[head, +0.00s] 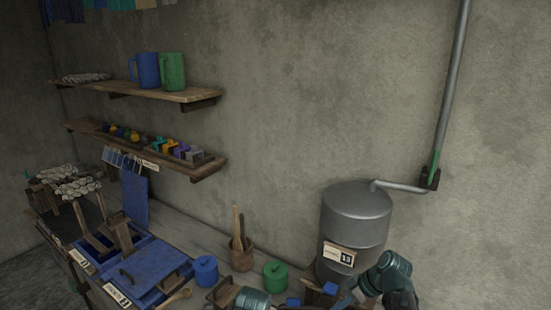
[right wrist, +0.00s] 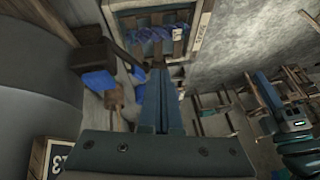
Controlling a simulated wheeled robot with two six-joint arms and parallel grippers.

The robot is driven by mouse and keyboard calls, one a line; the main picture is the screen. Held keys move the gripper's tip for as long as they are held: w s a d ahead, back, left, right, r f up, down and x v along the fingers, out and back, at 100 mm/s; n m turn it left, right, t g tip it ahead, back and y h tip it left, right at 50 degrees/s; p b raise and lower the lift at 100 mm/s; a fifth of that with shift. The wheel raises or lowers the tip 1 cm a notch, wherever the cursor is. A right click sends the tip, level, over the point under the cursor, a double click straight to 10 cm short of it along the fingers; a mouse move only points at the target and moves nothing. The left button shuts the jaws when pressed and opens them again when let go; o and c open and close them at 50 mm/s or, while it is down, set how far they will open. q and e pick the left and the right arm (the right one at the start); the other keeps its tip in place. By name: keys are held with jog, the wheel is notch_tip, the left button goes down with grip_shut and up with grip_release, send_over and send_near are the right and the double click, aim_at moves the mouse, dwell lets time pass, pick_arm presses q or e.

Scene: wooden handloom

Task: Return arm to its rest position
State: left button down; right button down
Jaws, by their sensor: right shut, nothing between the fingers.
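My right gripper (right wrist: 158,78) fills the middle of the right wrist view. Its two long fingers lie together, shut, with nothing between them. It points away over the workshop and touches nothing that I can see. In the head view, teal links of my own arm show at the bottom right, in front of the metal tank (head: 355,215). The fingers cannot be made out there. I cannot make out my left gripper in either view.
A bench carries blue trays (head: 145,270), a blue pot (head: 205,270), a green pot (head: 276,275) and a tool cup (head: 242,255). Wall shelves hold a blue jug (head: 147,70), a green jug (head: 172,70) and small coloured pieces. A pipe (head: 450,95) runs up beside the tank.

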jog(key=s+a+f+m+g+h+b, duration=0.2)
jog(key=s+a+f+m+h+b, duration=0.3)
jog(key=s+a, duration=0.8)
notch_tip(320, 180, down, 5)
jog(key=shift+s+r+h+b, duration=0.2)
jog(key=shift+h+b, duration=0.1)
jog(key=shift+h, duration=0.9)
